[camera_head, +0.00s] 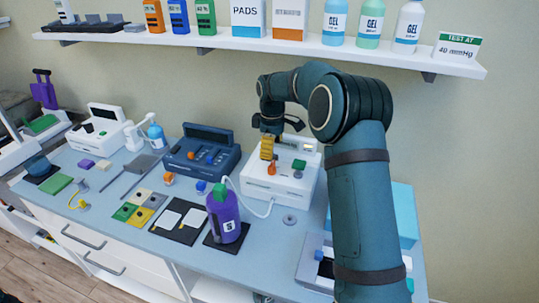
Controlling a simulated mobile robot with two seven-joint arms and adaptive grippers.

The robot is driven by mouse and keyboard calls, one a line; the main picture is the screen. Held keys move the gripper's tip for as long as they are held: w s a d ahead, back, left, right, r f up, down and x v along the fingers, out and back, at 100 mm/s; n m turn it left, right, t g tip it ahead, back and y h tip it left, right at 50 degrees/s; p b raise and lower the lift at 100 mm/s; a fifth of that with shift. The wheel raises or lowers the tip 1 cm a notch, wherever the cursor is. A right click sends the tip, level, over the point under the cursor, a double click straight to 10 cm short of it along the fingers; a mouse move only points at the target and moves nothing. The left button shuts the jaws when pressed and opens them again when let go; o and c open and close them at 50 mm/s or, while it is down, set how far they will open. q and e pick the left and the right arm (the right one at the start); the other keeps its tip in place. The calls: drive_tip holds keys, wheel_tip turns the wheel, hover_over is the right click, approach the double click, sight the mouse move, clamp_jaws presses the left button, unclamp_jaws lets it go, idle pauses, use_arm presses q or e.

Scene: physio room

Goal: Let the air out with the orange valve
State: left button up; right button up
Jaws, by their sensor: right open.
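A white device (252,190) stands at the back of the table, right of centre. A small orange part (272,168), which looks like the orange valve, sits on its top panel, beside a green knob (299,165). A yellow ribbed piece (267,147) stands upright on the device, behind the orange part. My right gripper (272,127) is open just above the yellow piece; I cannot tell whether they touch. A pale hose (258,212) runs from the device to a purple cuff (222,215) with a green top, which stands on a dark mat. My left gripper is not in view.
My right arm covers the table's right side, partly hiding a tray (312,270) and a light blue box (402,215). A navy device (200,158) stands left of the white one. A shelf (270,45) with bottles, boxes and a "40 mmHg" sign (457,48) hangs above.

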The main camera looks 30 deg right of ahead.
sight(272, 164)
drive_tip(key=shift+w+d+r, duration=0.2)
drive_tip(key=shift+r, duration=0.05)
drive_tip(key=shift+s+f+b, duration=0.1)
drive_tip(key=shift+f+b, duration=0.45)
drive_tip(key=shift+f, duration=3.1)
drive_tip(key=c, duration=1.2)
